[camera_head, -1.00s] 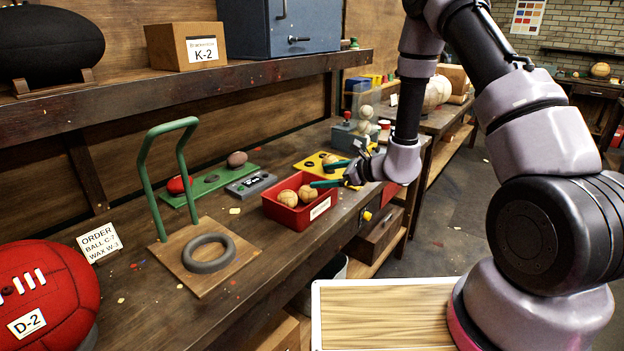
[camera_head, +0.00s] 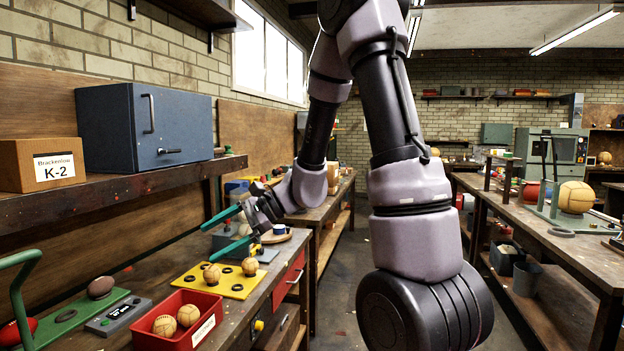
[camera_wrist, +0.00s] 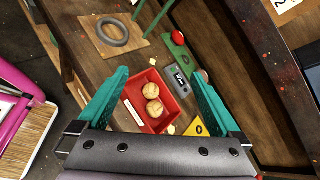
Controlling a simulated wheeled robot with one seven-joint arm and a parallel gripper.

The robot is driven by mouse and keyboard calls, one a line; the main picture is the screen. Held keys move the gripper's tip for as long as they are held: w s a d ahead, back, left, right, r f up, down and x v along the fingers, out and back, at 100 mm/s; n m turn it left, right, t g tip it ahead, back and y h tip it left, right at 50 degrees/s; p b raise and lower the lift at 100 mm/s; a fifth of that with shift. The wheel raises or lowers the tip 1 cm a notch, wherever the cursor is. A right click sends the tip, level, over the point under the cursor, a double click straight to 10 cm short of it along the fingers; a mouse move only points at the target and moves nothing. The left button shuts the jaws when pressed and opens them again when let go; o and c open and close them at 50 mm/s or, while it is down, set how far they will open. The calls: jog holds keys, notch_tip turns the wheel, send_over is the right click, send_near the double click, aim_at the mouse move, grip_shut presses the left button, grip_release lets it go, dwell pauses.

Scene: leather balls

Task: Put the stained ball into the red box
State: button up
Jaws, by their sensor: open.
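The red box (camera_head: 152,343) stands on the left bench and holds two tan balls, the left one (camera_head: 165,326) and the right one (camera_head: 188,315). The box (camera_wrist: 134,92) and both balls also show in the wrist view, between and beyond my fingers. I cannot tell a stain on any ball. My gripper (camera_head: 222,232) is open and empty, raised above the yellow board, with its teal fingers pointing left.
A grey device (camera_head: 118,315) and a green holder (camera_head: 75,322) lie left of the box. A shelf with a blue cabinet (camera_head: 143,128) and a K-2 box (camera_head: 42,165) overhangs the bench. Another bench (camera_head: 560,250) stands right, across a clear aisle.

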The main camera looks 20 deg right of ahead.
jog(key=s+d+r+n+t+h, duration=0.5)
jog(key=s+d+r+n+h, duration=0.3)
jog(key=s+d+r, duration=0.6)
jog(key=d+r+h, duration=0.1)
jog(key=d+h, duration=0.1)
jog(key=d, duration=0.1)
jog(key=shift+s+n, duration=0.25)
jog(key=shift+n, duration=0.15)
jog(key=shift+d, duration=0.1)
